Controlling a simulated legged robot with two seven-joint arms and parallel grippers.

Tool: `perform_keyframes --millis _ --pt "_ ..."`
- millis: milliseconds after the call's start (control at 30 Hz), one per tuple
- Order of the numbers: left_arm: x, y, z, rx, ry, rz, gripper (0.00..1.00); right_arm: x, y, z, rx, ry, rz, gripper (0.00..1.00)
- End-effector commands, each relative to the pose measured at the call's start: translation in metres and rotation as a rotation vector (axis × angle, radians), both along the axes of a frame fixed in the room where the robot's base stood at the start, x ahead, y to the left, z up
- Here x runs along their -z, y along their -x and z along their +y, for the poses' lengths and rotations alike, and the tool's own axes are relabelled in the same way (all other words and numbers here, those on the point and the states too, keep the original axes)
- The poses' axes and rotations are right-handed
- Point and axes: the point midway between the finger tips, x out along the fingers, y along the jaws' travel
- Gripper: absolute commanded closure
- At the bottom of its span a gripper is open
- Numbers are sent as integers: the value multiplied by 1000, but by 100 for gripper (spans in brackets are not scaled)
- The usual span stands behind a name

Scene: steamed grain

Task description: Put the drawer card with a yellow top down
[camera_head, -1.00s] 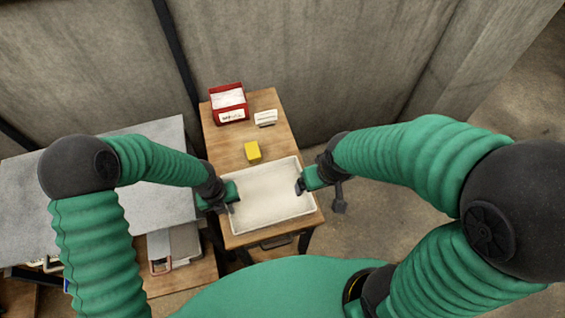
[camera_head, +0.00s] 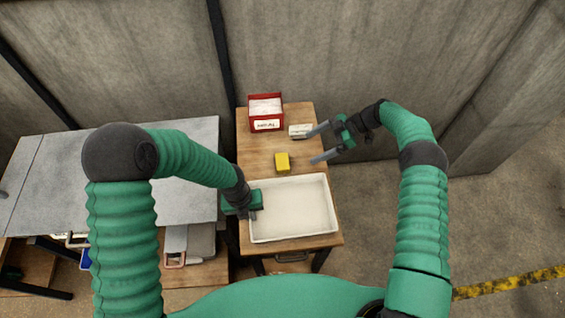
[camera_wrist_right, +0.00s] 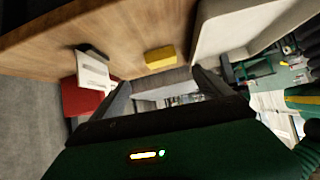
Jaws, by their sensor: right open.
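A small yellow block (camera_head: 282,163) lies on the wooden table behind the white tray; it also shows in the right wrist view (camera_wrist_right: 160,56). A small white card-like piece with dark print (camera_head: 299,131) stands at the back; it also shows in the right wrist view (camera_wrist_right: 92,70). I cannot tell whether either is the drawer card. My right gripper (camera_head: 320,143) is open and empty, its fingers pointing left over the table's right edge, near the white piece and apart from the block. My left gripper (camera_head: 256,204) is at the tray's left rim; its fingers are too small to read.
The white tray (camera_head: 328,178) fills the table's front and looks empty. A red box (camera_head: 253,115) with white contents stands at the back left of the wooden table (camera_head: 256,150). A grey table (camera_head: 185,195) stands to the left. Concrete wall lies behind; the floor at right is clear.

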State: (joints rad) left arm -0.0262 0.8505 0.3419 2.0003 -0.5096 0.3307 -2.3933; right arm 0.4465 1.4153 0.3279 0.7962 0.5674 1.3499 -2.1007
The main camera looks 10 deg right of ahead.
Motion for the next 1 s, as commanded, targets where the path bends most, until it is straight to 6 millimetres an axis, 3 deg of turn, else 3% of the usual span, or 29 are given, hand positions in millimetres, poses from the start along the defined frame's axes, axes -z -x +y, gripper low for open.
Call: perform_keyframes --millis 133,300,567,800,1000 --pt "1 1 0 1 0 2 100 9 -2 7 -19 -31 -41 11" --pt "1 1 0 1 1 2 100 29 -1 39 -21 -28 -40 11" --pt "1 0 0 0 -1 2 100 45 0 62 -18 -27 -40 11" --pt "0 0 0 0 -1 2 100 67 3 96 -18 -25 -40 11" --pt "0 0 0 0 0 1 100 68 2 98 -17 -24 -41 11"
